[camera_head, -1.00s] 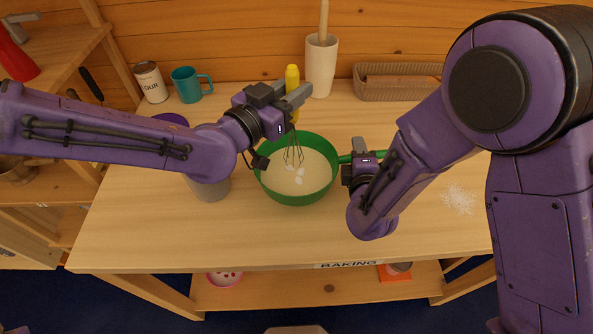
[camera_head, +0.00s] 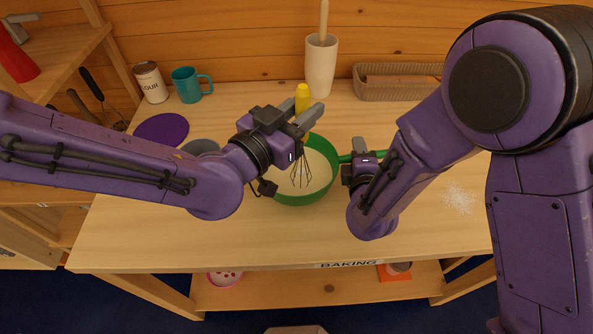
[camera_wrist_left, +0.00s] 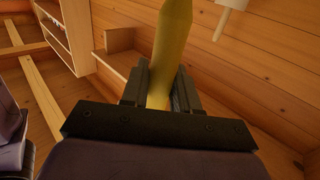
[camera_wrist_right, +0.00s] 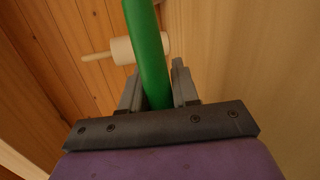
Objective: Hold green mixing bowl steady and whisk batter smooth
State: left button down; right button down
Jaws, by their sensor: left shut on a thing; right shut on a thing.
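The green mixing bowl (camera_head: 303,199) sits on the wooden table with pale batter (camera_head: 318,170) in it. My left gripper (camera_head: 301,113) is above the bowl, shut on the yellow handle of the whisk (camera_head: 302,97); the handle also shows between the fingers in the left wrist view (camera_wrist_left: 170,50). The wire loops (camera_head: 301,174) hang down into the bowl. My right gripper (camera_head: 362,157) is at the bowl's right side, shut on its green handle (camera_wrist_right: 147,50). My left arm hides the bowl's left rim. White lumps are not visible in the batter now.
A flour tin (camera_head: 151,83), teal mug (camera_head: 188,85), off-white crock (camera_head: 320,66) and woven basket (camera_head: 400,82) stand along the back. A purple disc (camera_head: 162,130) and grey container (camera_head: 201,147) are left of the bowl. White powder (camera_head: 460,198) lies at right.

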pick_arm(q)
notch_tip(320, 180, up, 12)
jog(key=w+d, duration=0.2)
dwell(1.1)
jog(key=shift+w+f, duration=0.15)
pick_arm(e)
jog(key=c, duration=0.8)
grip_release()
jog(key=shift+o, duration=0.2)
jog(key=shift+s+a, duration=0.1)
